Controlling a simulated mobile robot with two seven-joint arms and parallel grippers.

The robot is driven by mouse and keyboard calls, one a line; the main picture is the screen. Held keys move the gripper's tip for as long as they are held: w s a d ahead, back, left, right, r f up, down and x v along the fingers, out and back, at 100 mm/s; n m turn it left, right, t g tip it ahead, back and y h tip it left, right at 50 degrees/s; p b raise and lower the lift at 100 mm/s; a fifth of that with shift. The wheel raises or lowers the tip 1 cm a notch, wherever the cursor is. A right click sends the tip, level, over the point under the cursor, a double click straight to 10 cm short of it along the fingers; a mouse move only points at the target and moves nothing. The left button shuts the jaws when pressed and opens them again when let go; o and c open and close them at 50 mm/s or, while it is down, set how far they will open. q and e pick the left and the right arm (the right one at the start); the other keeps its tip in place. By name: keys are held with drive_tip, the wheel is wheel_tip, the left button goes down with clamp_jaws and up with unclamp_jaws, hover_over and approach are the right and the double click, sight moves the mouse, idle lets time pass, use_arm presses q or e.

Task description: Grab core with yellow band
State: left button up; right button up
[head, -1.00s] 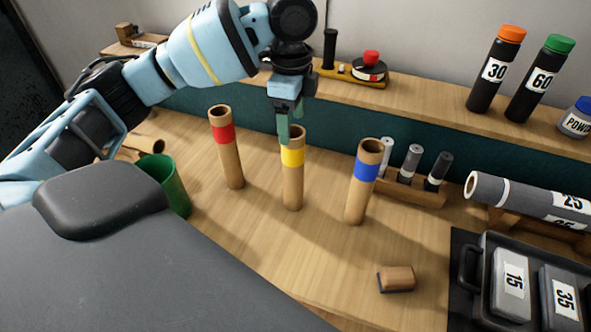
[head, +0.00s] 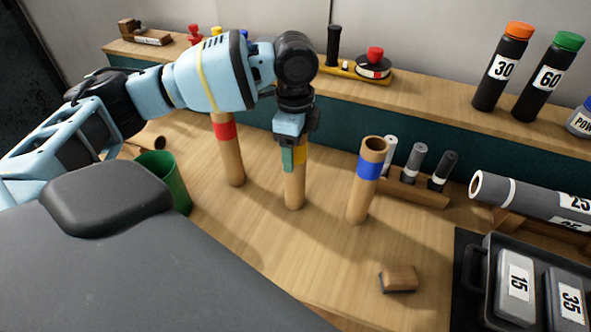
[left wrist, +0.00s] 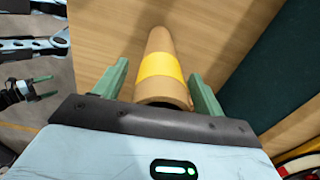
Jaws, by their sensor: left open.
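The core with the yellow band (head: 294,188) stands upright on the bench, between the red-banded core (head: 230,160) and the blue-banded core (head: 367,180). My left gripper (head: 292,158) is over its upper part, pointing down, and hides its top and some of the band. In the left wrist view the yellow-banded core (left wrist: 159,68) sits between the two green fingers of my left gripper (left wrist: 160,82). The fingers are open, with a gap on each side. My right gripper (left wrist: 42,89) shows small at the left of that view, its fingers apart and empty.
A green cup (head: 165,182) stands left of the cores. A rack of small tubes (head: 412,185) is behind the blue-banded core. A wooden block (head: 398,279) lies at the front, and a black tray (head: 475,270) is at the right. A raised shelf (head: 430,98) runs behind.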

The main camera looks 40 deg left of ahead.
use_arm(q)
drive_tip(key=c, duration=1.3)
drive_tip(key=shift+c, duration=0.2)
use_arm(e)
drive_tip(key=shift+w+r, duration=0.1)
drive_tip(key=shift+w, duration=0.05)
use_arm(q)
drive_tip(key=shift+r, duration=0.1)
